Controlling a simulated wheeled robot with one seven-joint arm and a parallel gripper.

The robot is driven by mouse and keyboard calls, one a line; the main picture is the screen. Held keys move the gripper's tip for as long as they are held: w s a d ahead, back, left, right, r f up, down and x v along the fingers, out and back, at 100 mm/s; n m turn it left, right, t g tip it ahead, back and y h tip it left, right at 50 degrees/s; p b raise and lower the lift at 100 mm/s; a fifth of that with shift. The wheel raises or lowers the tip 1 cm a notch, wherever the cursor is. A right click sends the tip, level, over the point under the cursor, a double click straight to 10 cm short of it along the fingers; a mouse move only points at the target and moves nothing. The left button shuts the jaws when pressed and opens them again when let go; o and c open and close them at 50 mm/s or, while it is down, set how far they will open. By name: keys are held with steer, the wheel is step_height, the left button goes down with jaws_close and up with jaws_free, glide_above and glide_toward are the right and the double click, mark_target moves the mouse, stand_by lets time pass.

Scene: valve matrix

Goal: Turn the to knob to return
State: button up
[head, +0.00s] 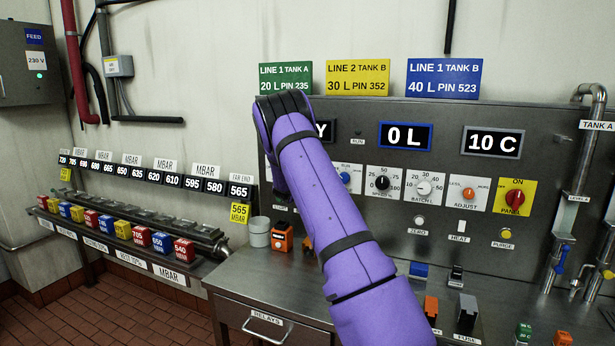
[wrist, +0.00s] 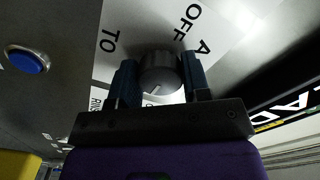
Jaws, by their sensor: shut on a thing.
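The to knob (wrist: 160,72) is a round dark knob on a white label plate (wrist: 150,22) in the wrist view. The plate reads "TO", "OFF" and a partly cut-off "A"; lettering below the knob is mostly covered. A pale pointer line on the knob's face points down and slightly left in the picture. My gripper (wrist: 160,62) is shut on the knob, one dark blue finger on each side. In the head view my purple arm covers the knob and the gripper.
A blue button (wrist: 28,60) sits left of the plate in the wrist view. In the head view, the speed knob (head: 382,183), batch knob (head: 424,187), adjust knob (head: 468,193) and red panel knob (head: 515,197) lie right of my arm. The steel bench (head: 390,290) is below.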

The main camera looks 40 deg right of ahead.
steer(key=shift+f, duration=0.15)
steer(key=o, duration=0.9)
steer(key=v, duration=1)
steer(key=shift+s+a, duration=0.15)
steer(key=shift+a, duration=0.2)
